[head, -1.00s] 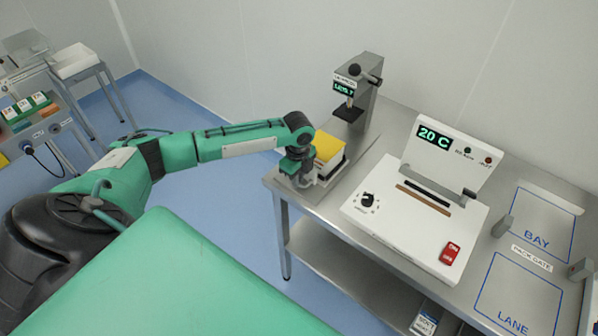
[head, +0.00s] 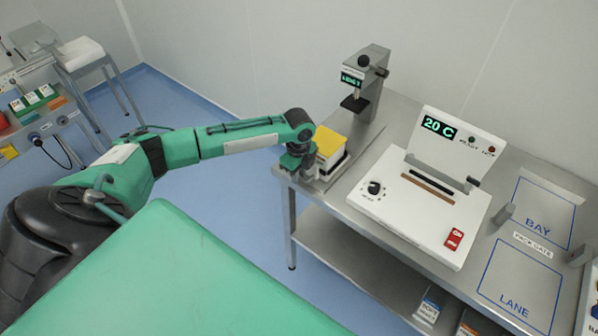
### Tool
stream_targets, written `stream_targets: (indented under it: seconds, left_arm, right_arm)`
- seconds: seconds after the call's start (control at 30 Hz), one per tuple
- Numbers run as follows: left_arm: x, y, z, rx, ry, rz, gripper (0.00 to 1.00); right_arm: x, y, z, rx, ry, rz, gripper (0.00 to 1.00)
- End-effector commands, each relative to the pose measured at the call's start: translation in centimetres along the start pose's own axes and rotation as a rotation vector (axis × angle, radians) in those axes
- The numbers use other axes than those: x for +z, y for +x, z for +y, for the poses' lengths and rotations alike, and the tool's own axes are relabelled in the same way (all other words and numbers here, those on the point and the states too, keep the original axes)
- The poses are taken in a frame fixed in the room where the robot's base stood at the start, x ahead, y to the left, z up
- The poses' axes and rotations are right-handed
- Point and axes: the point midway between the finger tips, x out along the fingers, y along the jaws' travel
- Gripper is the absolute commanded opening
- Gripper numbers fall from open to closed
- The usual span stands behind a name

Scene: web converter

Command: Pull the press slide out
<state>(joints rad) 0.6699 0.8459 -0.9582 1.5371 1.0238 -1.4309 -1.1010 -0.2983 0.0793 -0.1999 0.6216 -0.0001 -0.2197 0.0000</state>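The press (head: 368,82) stands at the back left of the steel table, with a small green display and a black-knobbed lever. Its slide (head: 326,172) sits out in front of the press at the table's left end and carries a white block with a yellow top (head: 329,143). My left gripper (head: 301,172) is at the near left side of the slide, pointing down. Its fingers are mostly hidden by the wrist, so I cannot tell whether they are closed on the slide's handle. My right gripper is out of view.
A white sealer (head: 418,215) showing 20 C, with a knob and red switch, stands right of the slide. Farther right are the BAY (head: 545,213) and LANE (head: 520,284) outlines with gate posts. A lower shelf (head: 345,250) holds boxes.

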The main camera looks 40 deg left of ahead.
Motion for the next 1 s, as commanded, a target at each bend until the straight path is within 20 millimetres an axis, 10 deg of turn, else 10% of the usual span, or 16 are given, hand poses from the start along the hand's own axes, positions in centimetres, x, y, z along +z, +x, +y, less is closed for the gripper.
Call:
stream_targets:
  seconds: [0.47, 1.0]
  left_arm:
    - [0.1, -0.7, -0.1, -0.002, -0.002, 0.0, 0.2]
    - [0.0, -11.4, -0.1, -0.003, -0.001, 0.0, 0.2]
  right_arm:
    - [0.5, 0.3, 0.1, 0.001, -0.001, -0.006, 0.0]
    - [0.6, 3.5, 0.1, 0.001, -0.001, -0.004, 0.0]
